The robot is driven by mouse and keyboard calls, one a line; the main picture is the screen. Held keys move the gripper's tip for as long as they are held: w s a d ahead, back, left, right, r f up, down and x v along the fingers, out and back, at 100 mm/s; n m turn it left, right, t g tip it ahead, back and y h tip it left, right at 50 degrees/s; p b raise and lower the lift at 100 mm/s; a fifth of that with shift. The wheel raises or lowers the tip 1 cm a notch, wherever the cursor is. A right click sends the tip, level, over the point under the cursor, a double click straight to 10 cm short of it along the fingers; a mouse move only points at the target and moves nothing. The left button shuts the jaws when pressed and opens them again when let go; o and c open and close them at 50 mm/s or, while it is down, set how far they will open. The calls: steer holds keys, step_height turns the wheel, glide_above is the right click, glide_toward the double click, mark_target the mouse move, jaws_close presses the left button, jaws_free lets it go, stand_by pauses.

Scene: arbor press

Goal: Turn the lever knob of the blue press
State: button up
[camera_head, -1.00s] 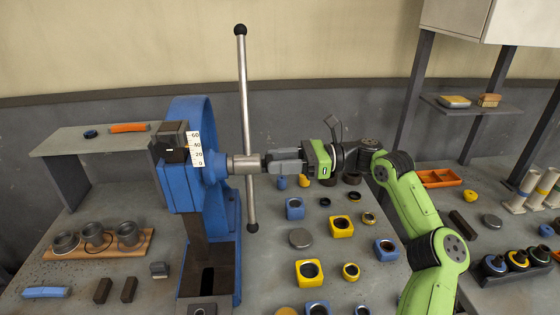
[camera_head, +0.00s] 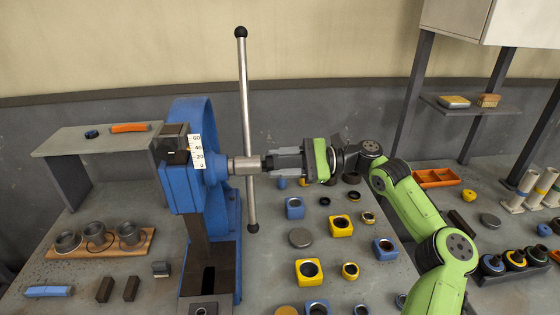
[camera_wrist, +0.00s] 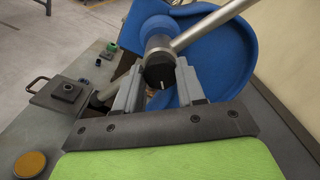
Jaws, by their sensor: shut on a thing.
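The blue press (camera_head: 186,187) stands at the left of the bench in the head view, and its blue body fills the upper right of the wrist view (camera_wrist: 220,58). Its long steel lever bar (camera_head: 245,110) is close to vertical, with a black ball at each end, and passes through the steel hub (camera_head: 243,165). The dark lever knob (camera_head: 268,163) is at the hub's right end; in the wrist view its face (camera_wrist: 160,69) has a white mark. My gripper (camera_head: 274,162) comes from the right and is shut on the knob, one finger on each side.
A white scale (camera_head: 196,152) is on the press. Blue and yellow blocks (camera_head: 340,226) and rings cover the bench to the right, below my arm. A wooden tray with several metal cups (camera_head: 97,239) is at the left. A shelf (camera_head: 470,107) hangs at the right.

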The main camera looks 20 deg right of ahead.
steer(key=n, duration=1)
steer(key=shift+f+n+p, duration=0.2)
steer(key=shift+n+p, duration=0.1)
steer(key=shift+p, duration=0.05)
steer(key=shift+n, duration=0.3)
steer(key=o, duration=1.1)
steer(key=shift+c, duration=0.2)
steer(key=shift+d, duration=0.1)
steer(key=s+d+p, duration=0.2)
steer(key=s+d, duration=0.1)
steer(key=d, duration=1.2)
steer(key=shift+d, duration=0.2)
